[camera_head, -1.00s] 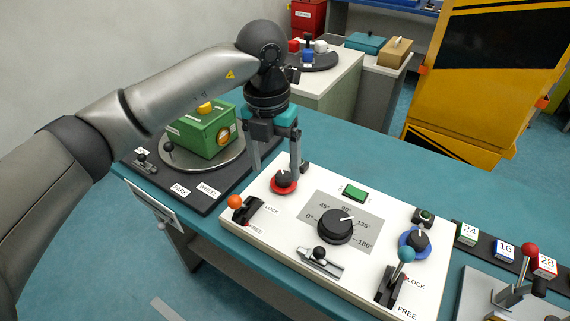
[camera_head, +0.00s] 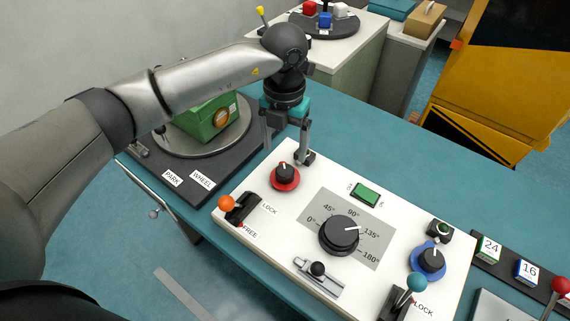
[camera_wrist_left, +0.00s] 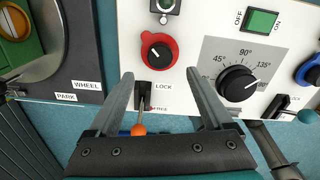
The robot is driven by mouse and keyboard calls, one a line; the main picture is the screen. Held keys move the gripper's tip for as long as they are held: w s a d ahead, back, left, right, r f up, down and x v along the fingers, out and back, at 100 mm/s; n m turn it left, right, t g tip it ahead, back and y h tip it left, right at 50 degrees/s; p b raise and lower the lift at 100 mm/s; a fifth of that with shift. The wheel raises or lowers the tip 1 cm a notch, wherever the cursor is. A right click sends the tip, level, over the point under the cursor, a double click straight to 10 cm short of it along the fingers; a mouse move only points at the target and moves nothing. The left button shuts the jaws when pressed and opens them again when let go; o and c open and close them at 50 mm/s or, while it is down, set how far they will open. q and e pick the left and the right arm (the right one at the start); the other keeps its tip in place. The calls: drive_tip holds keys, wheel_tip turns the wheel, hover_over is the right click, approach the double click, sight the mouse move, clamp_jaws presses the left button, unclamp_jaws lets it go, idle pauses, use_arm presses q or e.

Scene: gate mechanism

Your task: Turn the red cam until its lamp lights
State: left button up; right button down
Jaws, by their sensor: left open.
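The red cam (camera_head: 285,178) is a red disc with a black knob at the far left of the white panel (camera_head: 270,215). It also shows in the left wrist view (camera_wrist_left: 158,50), where its white pointer mark points up and left. A small black lamp housing stands just behind it and shows at the top of the left wrist view (camera_wrist_left: 165,7); its lens shows no clear glow. My left gripper (camera_head: 286,150) is open and empty, its fingers pointing down above the panel's back left. In the left wrist view, the cam lies beyond the gap between the fingertips (camera_wrist_left: 160,75).
An orange-tipped lock lever (camera_head: 227,202) stands in front of the cam. A large black dial (camera_head: 340,234), green switch (camera_head: 367,195) and blue cam (camera_head: 428,262) are to the right. A green box (camera_head: 205,118) on a turntable stands to the left.

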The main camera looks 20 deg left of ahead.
sight(284, 170)
use_arm(q)
wheel_tip(284, 170, down, 7)
drive_tip(key=shift+f, duration=0.15)
clamp_jaws()
idle(0.8)
drive_tip(key=shift+m+b, duration=0.4)
drive_tip(key=m+b, duration=0.2)
drive_tip(key=m, duration=0.1)
drive_tip(key=shift+m, duration=0.3)
drive_tip(key=m+b, duration=0.2)
drive_tip(key=m, duration=0.2)
drive_tip(key=shift+m, duration=0.3)
